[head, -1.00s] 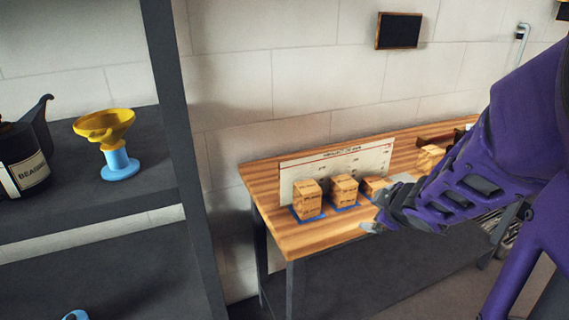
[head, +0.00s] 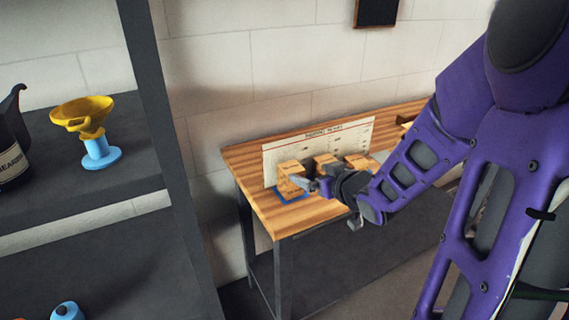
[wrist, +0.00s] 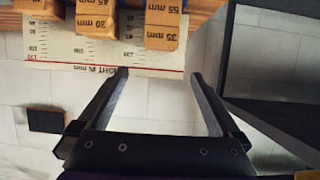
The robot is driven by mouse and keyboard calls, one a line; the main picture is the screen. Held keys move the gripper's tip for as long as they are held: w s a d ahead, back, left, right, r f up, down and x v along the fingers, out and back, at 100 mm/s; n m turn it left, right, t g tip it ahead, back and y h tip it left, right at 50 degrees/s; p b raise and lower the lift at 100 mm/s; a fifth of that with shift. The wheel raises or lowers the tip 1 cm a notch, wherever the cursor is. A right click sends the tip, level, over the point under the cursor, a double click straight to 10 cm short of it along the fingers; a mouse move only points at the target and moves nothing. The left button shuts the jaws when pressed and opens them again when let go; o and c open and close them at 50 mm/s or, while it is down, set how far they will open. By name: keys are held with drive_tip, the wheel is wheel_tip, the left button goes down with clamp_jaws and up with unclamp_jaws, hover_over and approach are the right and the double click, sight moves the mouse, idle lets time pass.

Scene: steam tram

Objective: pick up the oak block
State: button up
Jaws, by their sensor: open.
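Several pale wooden blocks stand in a row on the workbench; I cannot tell which one is the oak block. In the head view the left block (head: 291,177) sits on a blue pad, and a second block (head: 325,161) and a third block (head: 359,161) are partly hidden behind my gripper (head: 332,203).
A white printed chart (head: 283,151) stands behind the blocks on the wooden workbench (head: 270,219). A grey shelf (head: 130,168) at the left holds a yellow funnel on a blue stand (head: 85,116) and a dark labelled vessel (head: 12,160). A dark plaque (head: 376,11) hangs on the wall.

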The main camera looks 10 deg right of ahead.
sight(291, 167)
drive_tip(key=shift+f+b+x, duration=0.2)
drive_tip(key=shift+b+x, duration=0.6)
drive_tip(key=shift+x, duration=2.4)
drive_tip(key=shift+f+b+x, duration=0.2)
drive_tip(key=shift+b+x, duration=0.6)
drive_tip(key=shift+x, duration=2.35)
drive_tip(key=shift+s+d, duration=0.1)
drive_tip(key=shift+s, duration=0.1)
drive_tip(key=shift+c, duration=0.2)
drive_tip(key=shift+r, duration=0.1)
drive_tip(key=c, duration=1.3)
